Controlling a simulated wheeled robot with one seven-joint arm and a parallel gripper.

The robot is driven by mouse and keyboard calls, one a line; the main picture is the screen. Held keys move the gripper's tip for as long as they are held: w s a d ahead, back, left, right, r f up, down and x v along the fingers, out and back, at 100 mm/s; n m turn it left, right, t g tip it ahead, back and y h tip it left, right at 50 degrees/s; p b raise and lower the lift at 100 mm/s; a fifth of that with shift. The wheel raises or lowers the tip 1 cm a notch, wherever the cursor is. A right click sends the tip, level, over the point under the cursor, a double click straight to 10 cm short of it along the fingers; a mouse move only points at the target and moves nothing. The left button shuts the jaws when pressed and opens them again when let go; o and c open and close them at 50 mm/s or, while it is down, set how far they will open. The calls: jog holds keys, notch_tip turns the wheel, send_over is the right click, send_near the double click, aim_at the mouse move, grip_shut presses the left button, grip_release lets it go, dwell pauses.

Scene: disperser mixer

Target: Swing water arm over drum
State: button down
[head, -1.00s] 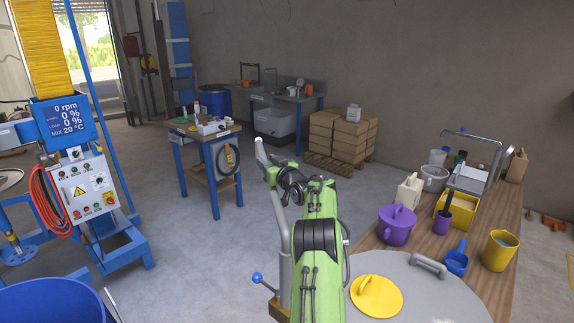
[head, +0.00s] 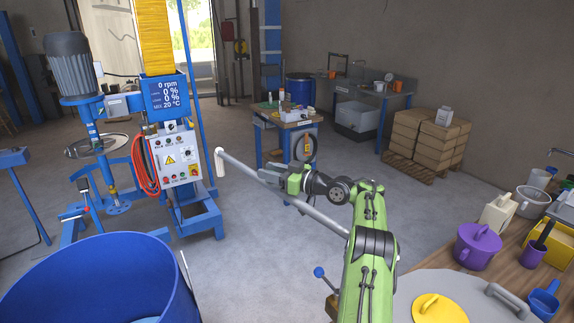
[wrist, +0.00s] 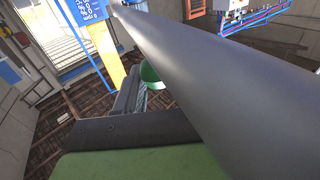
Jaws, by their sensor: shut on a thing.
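The water arm (head: 325,217) is a grey pipe with a white downturned end (head: 219,160). In the head view it slopes up to the left from behind my green arm. My gripper (head: 267,175) is shut on the pipe partway along its length. The blue drum (head: 100,285) stands open at the lower left. The pipe's white end is to the right of the drum's rim in the picture, with a gap between. In the wrist view the pipe (wrist: 215,80) runs large across the picture beside the gripper jaw (wrist: 125,95), and hides part of the view.
The mixer's control box (head: 172,158) and its blue frame stand behind the drum. A small cart (head: 287,125) stands behind my gripper. A grey lid with a yellow cap (head: 440,308) and a purple pot (head: 478,246) are at the right. Open floor lies between.

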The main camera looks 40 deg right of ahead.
jog(key=shift+s+a+n+g+y, duration=0.1)
jog(key=shift+a+n+g+y, duration=0.2)
jog(key=shift+a, duration=0.45)
jog(key=shift+s+a+n+g+y, duration=0.1)
jog(key=shift+a+n+y, duration=0.2)
jog(key=shift+a+y, duration=0.35)
jog(key=c, duration=0.8)
grip_release()
jog(key=shift+a, duration=0.1)
jog(key=b+v, duration=0.1)
jog(key=v, duration=1.4)
jog(key=shift+s, duration=0.35)
